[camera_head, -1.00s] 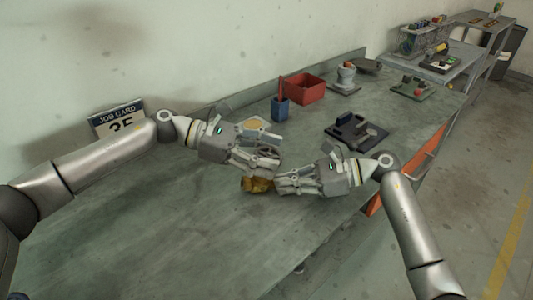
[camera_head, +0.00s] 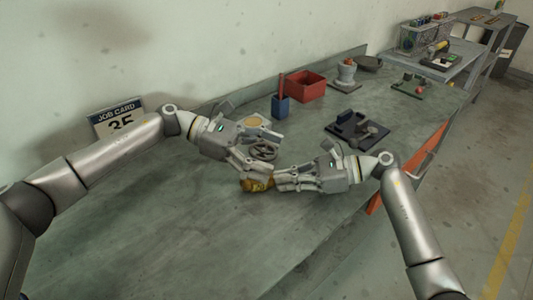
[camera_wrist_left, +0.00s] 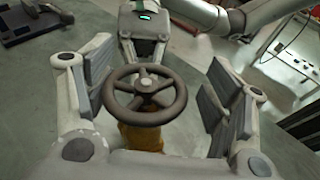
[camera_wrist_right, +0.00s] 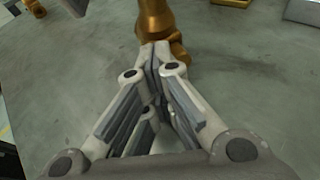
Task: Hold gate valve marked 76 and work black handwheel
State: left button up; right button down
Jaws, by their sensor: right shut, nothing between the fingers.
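The gate valve, a brass-coloured body (camera_head: 256,185), sits low over the bench between my grippers; no number is readable on it. Its dark handwheel (camera_wrist_left: 145,94) lies above the body, and also shows in the head view (camera_head: 264,153). My left gripper (camera_head: 268,149) is open, with its fingers apart on either side of the handwheel; I see no firm contact. My right gripper (camera_wrist_right: 155,55) is shut, its fingertips together at the side of the brass body (camera_wrist_right: 155,20). Nothing is between them, and whether they touch the body is unclear.
A job card reading 35 (camera_head: 119,117) stands by the wall. A blue holder (camera_head: 280,107), a red bin (camera_head: 306,87) and a black fixture (camera_head: 357,131) stand farther back on the bench (camera_head: 180,235). The front left of the bench is clear.

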pick_arm(q)
jog(key=shift+a+r, duration=0.1)
jog(key=shift+r, duration=0.15)
pick_arm(e)
jog(key=shift+s+f, duration=0.15)
jog(key=shift+f, duration=0.05)
pick_arm(q)
jog(key=v, duration=1.1)
jog(key=shift+a, duration=0.4)
pick_arm(e)
jog(key=c, duration=2.2)
grip_release()
pick_arm(q)
jog(key=shift+r, duration=0.1)
pick_arm(e)
jog(key=o, duration=0.5)
jog(key=shift+s, duration=0.1)
jog(key=shift+d, duration=0.1)
